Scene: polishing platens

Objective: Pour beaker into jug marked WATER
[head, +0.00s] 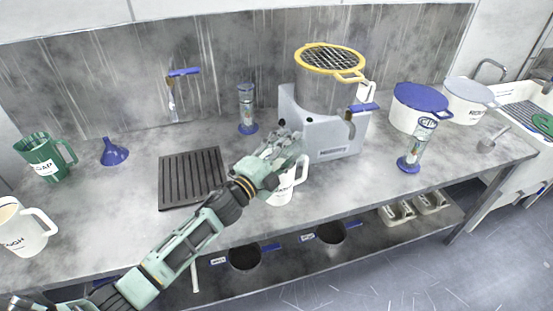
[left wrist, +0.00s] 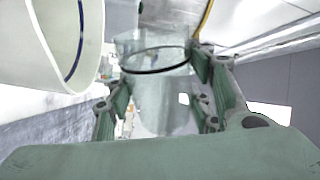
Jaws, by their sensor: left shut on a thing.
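My left gripper (head: 286,143) is above the middle of the bench, over a white jug (head: 283,190) with a handle on its right. In the left wrist view, my left gripper (left wrist: 165,108) is shut on a clear glass beaker (left wrist: 155,90) with a dark ring. The white jug (left wrist: 62,40) with a blue line is close beside the beaker at the left, its axis at an angle to the beaker's. In the head view the gripper hides the beaker and part of the jug. I cannot read the jug's label or see any pouring. My right gripper is out of view.
A grey machine (head: 335,145) with a yellow-rimmed metal pot (head: 325,92) stands just behind. A black ribbed mat (head: 190,178) lies left. A green SOAP jug (head: 40,158), blue funnel (head: 114,153) and another white jug (head: 22,230) stand farther left. A blue-based cylinder (head: 415,145) stands right.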

